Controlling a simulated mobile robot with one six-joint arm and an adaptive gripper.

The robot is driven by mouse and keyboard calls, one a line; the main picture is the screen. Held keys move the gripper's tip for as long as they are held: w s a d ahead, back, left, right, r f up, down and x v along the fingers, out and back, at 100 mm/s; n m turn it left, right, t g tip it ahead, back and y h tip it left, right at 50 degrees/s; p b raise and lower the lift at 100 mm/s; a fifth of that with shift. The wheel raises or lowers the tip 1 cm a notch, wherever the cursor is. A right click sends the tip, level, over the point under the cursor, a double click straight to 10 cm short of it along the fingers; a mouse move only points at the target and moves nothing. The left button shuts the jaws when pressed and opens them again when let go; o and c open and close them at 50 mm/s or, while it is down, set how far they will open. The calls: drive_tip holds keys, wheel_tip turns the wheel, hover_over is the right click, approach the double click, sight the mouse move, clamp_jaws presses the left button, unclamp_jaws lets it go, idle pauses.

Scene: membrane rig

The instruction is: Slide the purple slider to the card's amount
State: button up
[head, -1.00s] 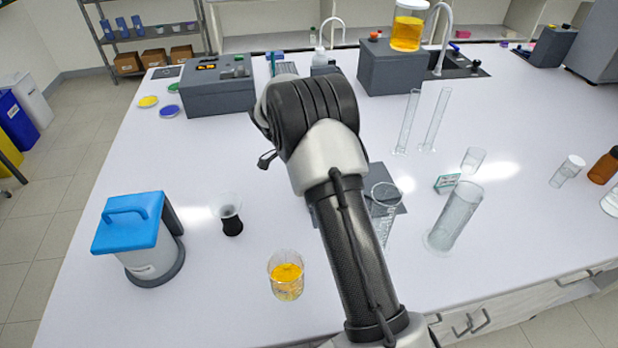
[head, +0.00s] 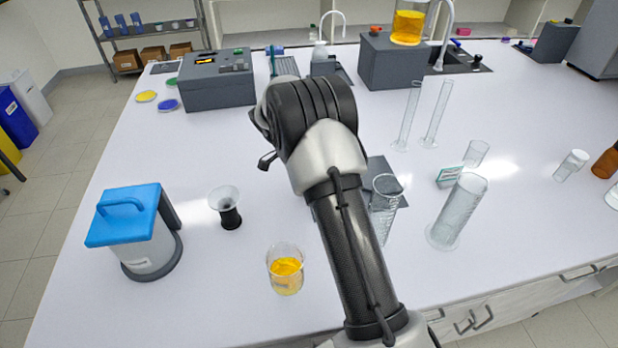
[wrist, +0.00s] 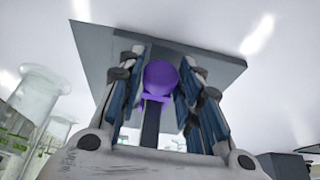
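The purple slider (wrist: 161,78) shows in the wrist view as a round knob over a dark bar, in front of a grey plate (wrist: 100,45). My gripper (wrist: 163,62) has its two fingers on either side of the knob, apart from each other. Narrow gaps seem to show beside the knob; contact is hard to tell. In the head view my arm hides the gripper and the slider; part of a grey plate (head: 376,172) shows beside the arm. A small green-edged card (head: 450,177) stands to its right; its writing is too small to read.
Glass cylinders (head: 458,212) stand right of my arm, one (head: 385,205) close beside it. A beaker of yellow liquid (head: 285,268) and a blue-lidded device (head: 135,230) stand at the left. A grey box (head: 217,85) stands behind.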

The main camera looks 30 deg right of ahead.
drive_tip(key=o, duration=0.4)
drive_tip(key=v, duration=1.2)
